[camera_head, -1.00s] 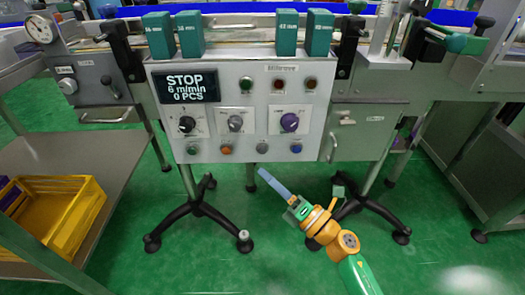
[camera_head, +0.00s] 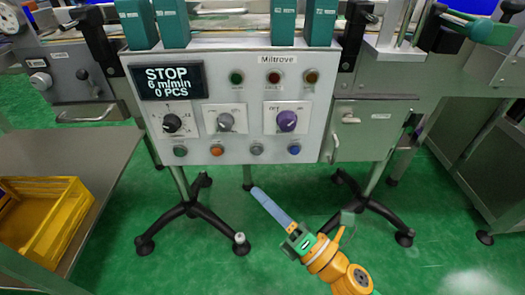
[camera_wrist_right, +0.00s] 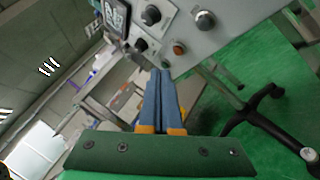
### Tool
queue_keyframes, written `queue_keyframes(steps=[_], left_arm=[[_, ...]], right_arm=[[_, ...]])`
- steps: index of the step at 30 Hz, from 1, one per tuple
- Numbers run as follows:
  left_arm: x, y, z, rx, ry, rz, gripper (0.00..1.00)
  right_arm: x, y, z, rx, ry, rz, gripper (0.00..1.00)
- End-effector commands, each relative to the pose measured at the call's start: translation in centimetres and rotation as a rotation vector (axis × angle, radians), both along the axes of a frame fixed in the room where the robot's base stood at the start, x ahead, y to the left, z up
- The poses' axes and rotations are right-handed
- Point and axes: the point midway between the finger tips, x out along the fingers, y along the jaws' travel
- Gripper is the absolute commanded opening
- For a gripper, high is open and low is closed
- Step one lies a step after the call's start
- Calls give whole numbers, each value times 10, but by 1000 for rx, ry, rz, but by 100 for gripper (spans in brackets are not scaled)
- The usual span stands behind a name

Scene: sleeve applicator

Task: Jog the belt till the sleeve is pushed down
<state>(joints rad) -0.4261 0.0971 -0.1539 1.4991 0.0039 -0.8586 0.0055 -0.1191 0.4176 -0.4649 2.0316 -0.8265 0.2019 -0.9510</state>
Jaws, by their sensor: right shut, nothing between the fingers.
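The control panel (camera_head: 240,100) faces me, with a display (camera_head: 167,80) reading STOP, 6 m/min, 0 PCS. It carries a black knob (camera_head: 172,123), a grey knob (camera_head: 226,121) and a purple knob (camera_head: 287,121). A row of buttons below is green (camera_head: 180,151), orange (camera_head: 217,150), grey (camera_head: 256,149) and blue (camera_head: 294,149). My right gripper (camera_head: 256,191) is shut and empty, below the panel's lower edge. In the right wrist view its blue fingers (camera_wrist_right: 160,90) lie together, pointing toward the panel's underside. My left gripper is out of view. The sleeve cannot be made out.
Green blocks (camera_head: 283,22) stand along the conveyor above the panel. A yellow crate (camera_head: 75,205) sits on a side table (camera_head: 115,150) at left. Black tripod feet (camera_head: 190,210) stand on the green floor below. A grey cabinet (camera_head: 362,130) hangs right of the panel.

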Motion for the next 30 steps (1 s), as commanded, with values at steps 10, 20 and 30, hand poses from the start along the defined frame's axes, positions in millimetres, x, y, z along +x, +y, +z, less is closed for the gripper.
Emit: queue_keyframes(steps=[10, 20, 30], left_arm=[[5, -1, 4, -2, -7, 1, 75], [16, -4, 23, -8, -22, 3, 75], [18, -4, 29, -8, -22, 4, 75]], right_arm=[[39, 0, -1, -1, -2, -1, 0], [80, 0, -1, 0, -2, -1, 0], [88, 0, 0, 1, 0, -1, 0]])
